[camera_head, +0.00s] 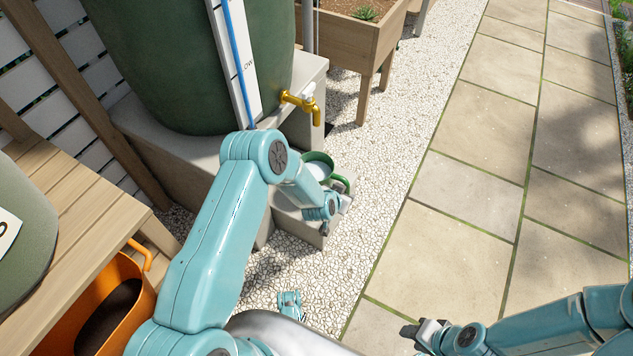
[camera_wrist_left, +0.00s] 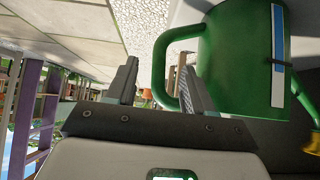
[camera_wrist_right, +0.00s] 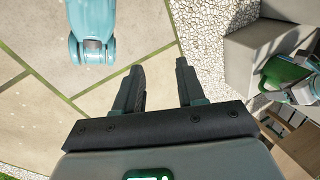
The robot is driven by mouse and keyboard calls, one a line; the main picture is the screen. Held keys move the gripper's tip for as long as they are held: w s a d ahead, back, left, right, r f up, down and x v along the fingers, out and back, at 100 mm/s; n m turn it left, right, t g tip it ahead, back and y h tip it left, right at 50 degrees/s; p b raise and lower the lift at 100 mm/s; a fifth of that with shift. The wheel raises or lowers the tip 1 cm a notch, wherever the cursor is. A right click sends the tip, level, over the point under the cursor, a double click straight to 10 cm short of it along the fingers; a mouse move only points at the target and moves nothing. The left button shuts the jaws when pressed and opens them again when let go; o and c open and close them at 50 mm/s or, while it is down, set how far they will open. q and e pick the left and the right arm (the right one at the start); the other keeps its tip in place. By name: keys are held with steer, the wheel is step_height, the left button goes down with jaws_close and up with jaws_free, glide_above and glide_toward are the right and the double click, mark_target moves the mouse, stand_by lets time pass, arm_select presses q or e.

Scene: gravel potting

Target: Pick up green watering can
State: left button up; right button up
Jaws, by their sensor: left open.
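The green watering can (camera_head: 318,157) stands on a low grey block below the barrel's brass tap, its pale inside showing from above. Its green handle (camera_head: 343,182) faces the path side. My left gripper (camera_head: 346,199) is at the handle. In the left wrist view the can body (camera_wrist_left: 235,65) fills the upper right, and the handle loop (camera_wrist_left: 158,85) shows between the fingers of my open left gripper (camera_wrist_left: 158,66). Contact cannot be told. My right gripper (camera_head: 418,330) is open and empty over the paving; its parted fingers show in the right wrist view (camera_wrist_right: 160,64).
The dark green barrel (camera_head: 170,60) with its brass tap (camera_head: 303,102) stands on a grey plinth behind the can. A wooden planter (camera_head: 345,42) is beyond. An orange container (camera_head: 130,275) and wooden bench (camera_head: 75,195) are at left. The paving (camera_head: 460,190) is clear.

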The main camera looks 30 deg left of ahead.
arm_select(q)
steer(key=b+x, duration=0.2)
steer(key=x, duration=0.2)
steer(key=shift+w+r+b, duration=0.1)
steer(key=shift+w+b, duration=0.15)
steer(key=shift+b, duration=0.05)
steer(key=shift+w+f, duration=0.25)
steer(key=shift+w, duration=0.2)
steer(key=shift+r, duration=0.1)
arm_select(e)
steer(key=f, duration=0.1)
steer(key=w+f, duration=0.1)
steer(key=f, duration=0.1)
steer(key=shift+w+d+t, duration=0.25)
steer(key=shift+t, duration=0.05)
arm_select(q)
jaws_close()
steer(key=shift+a, duration=0.1)
steer(key=shift+w+r, duration=0.25)
